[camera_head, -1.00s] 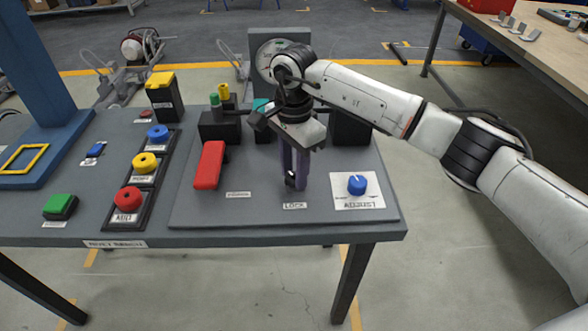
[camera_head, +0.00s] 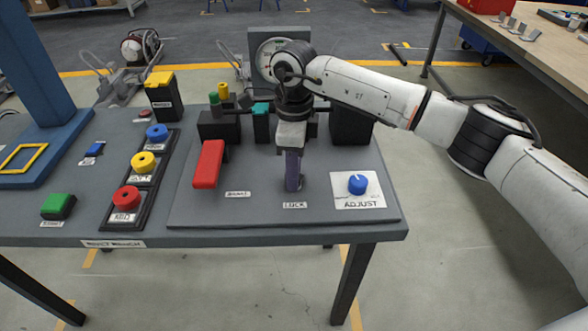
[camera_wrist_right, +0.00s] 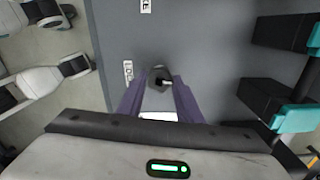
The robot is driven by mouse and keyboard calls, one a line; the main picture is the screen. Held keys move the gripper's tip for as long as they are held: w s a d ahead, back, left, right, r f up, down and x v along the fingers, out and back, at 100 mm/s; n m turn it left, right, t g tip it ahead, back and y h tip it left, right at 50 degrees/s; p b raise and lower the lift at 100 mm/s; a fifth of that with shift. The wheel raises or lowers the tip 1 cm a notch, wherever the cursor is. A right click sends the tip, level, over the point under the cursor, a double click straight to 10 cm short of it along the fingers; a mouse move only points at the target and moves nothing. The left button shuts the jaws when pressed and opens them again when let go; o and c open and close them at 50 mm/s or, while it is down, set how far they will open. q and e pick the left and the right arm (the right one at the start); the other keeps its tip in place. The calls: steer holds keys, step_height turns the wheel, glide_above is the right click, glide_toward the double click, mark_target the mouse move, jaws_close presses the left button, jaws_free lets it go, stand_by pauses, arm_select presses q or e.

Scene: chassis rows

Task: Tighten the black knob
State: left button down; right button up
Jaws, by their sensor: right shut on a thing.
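The black knob (camera_wrist_right: 160,77) stands on the grey plate (camera_head: 250,213) by the LOCK label (camera_head: 294,205). My right gripper (camera_head: 293,184) points down over it from above. In the right wrist view my right gripper (camera_wrist_right: 159,92) has its purple fingers on either side of the knob, shut on it. In the head view the finger hides the knob. My left gripper is not in view.
A blue ADJUST knob (camera_head: 357,184) is just right of my gripper and a red lever (camera_head: 208,164) is to its left. Black blocks (camera_head: 350,126) and a gauge (camera_head: 272,56) stand behind. Red, yellow and blue buttons (camera_head: 143,162) line the left.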

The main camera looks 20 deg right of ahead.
steer(key=m, duration=0.5)
steer(key=shift+r+m, duration=0.1)
steer(key=shift+m, duration=0.2)
steer(key=m, duration=0.5)
steer(key=shift+w, duration=0.1)
steer(key=m+p, duration=0.1)
steer(key=m, duration=0.4)
steer(key=shift+r+m, duration=0.15)
steer(key=shift+m, duration=0.25)
steer(key=shift+w+m+p, duration=0.1)
steer(key=shift+m+p, duration=0.3)
steer(key=shift+m, duration=1.9)
steer(key=o, duration=1)
steer(key=shift+o, duration=0.2)
